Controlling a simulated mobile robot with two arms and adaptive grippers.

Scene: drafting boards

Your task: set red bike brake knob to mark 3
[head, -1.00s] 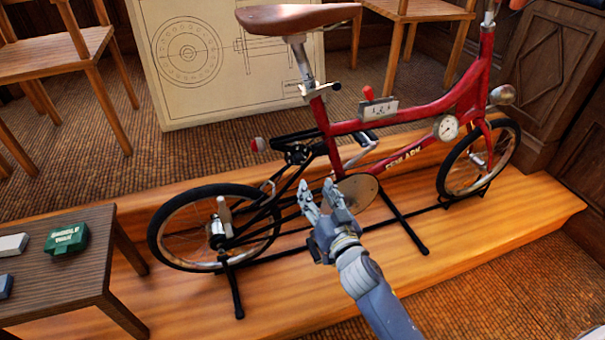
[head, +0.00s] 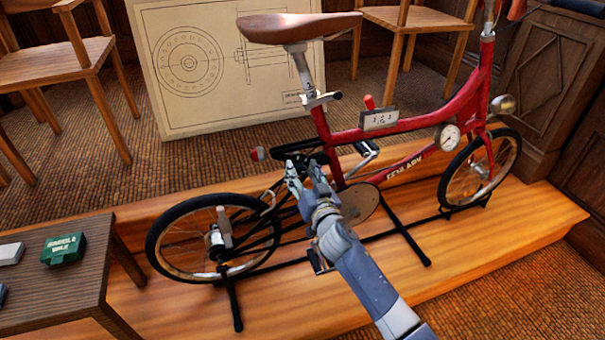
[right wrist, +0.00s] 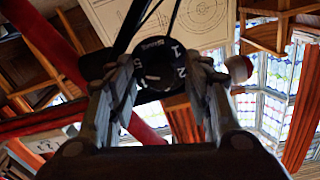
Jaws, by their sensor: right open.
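The red bike (head: 400,125) stands on a wooden platform. In the right wrist view a round black knob (right wrist: 158,62) with pale numerals lies between my fingers; I can read 1, 2 and what looks like 5. No 3 and no pointer mark can be made out. My right gripper (head: 305,172) is open, its fingers by the bike's black parts below the seat; it also shows in the right wrist view (right wrist: 163,75), with one finger on each side of the knob. Contact cannot be told. In the head view I cannot pick out the knob clearly. My left gripper is not in view.
A lever panel (head: 380,120) with a red handle and a round gauge (head: 449,137) are on the bike frame. A black stand (head: 405,232) holds the bike. A dark table (head: 60,290) with a green box (head: 63,248) stands at the left. A drawing board (head: 230,70) leans behind.

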